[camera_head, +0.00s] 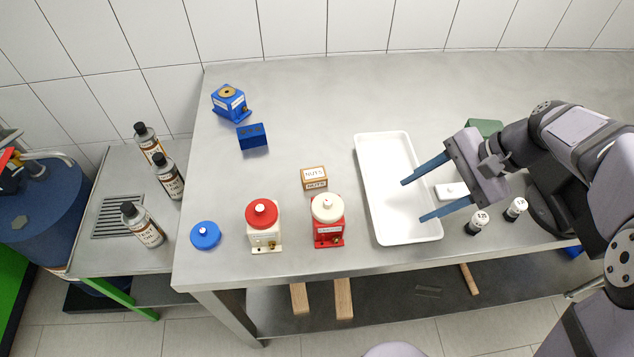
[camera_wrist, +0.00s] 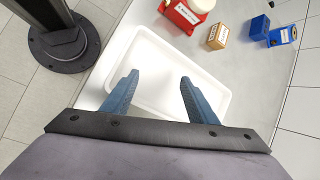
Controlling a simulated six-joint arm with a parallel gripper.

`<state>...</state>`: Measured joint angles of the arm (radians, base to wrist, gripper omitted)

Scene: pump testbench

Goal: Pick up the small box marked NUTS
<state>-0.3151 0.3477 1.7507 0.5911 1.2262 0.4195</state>
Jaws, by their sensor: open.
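The small box marked NUTS (camera_head: 314,179) is orange-brown with white labels. It stands on the steel table, left of the white tray, just behind the red pump with the cream lid. The box also shows at the upper right of the wrist view (camera_wrist: 217,37). My gripper (camera_head: 411,200) is open and empty above the white tray, to the right of the box and apart from it. Its two blue fingers also show spread apart in the wrist view (camera_wrist: 159,82).
The white tray (camera_head: 372,146) looks empty. A red pump (camera_head: 328,232) and a cream pump with red lid (camera_head: 264,237) stand near the front edge. A blue block (camera_head: 252,136) and blue pump (camera_head: 230,107) are behind left. Small bottles (camera_head: 479,221) stand right. The back middle is clear.

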